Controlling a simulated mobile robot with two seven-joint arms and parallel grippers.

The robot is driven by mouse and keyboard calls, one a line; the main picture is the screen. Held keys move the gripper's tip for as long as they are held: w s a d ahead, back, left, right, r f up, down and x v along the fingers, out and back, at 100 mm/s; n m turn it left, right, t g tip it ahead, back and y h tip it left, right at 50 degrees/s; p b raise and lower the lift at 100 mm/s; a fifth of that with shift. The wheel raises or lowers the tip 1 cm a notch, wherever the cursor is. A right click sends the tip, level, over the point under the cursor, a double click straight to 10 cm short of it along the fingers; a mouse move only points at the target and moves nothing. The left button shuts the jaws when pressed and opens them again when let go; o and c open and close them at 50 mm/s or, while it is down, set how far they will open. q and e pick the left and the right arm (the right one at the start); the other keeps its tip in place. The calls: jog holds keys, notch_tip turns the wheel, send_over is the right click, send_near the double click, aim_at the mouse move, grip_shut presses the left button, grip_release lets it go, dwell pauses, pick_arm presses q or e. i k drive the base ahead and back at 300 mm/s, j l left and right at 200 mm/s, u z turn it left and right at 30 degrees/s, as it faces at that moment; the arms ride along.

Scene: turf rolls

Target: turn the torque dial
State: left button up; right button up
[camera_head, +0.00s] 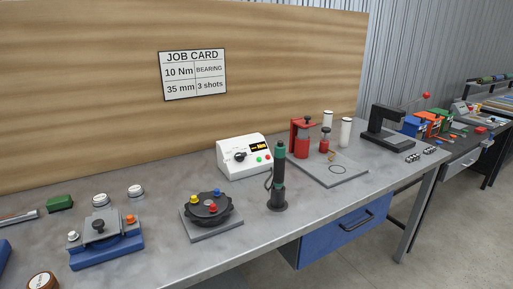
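A white control box (245,169) stands on the grey bench near the wooden back board. Its sloped face carries a black dial (239,157), a small dark display (261,147) with orange marks, and a green and a red button to the right of the dial. The display's reading is too small to make out. The job card (192,74) on the board reads 10 Nm, bearing, 35 mm, 3 shots. Neither of my grippers shows in the head view.
A black and green upright tool (279,175) stands in front and right of the box. A black round turntable (208,208) sits front left of it. A blue fixture (106,250) is farther left. Red dispensers (302,138) and a black press (385,130) stand right.

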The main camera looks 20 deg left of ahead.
aim_at(239, 156)
jog(key=i+l, duration=0.15)
jog(key=i, duration=0.25)
jog(key=i+l, duration=0.15)
jog(key=i, duration=0.3)
jog(key=i+l, duration=0.15)
jog(key=i, duration=0.25)
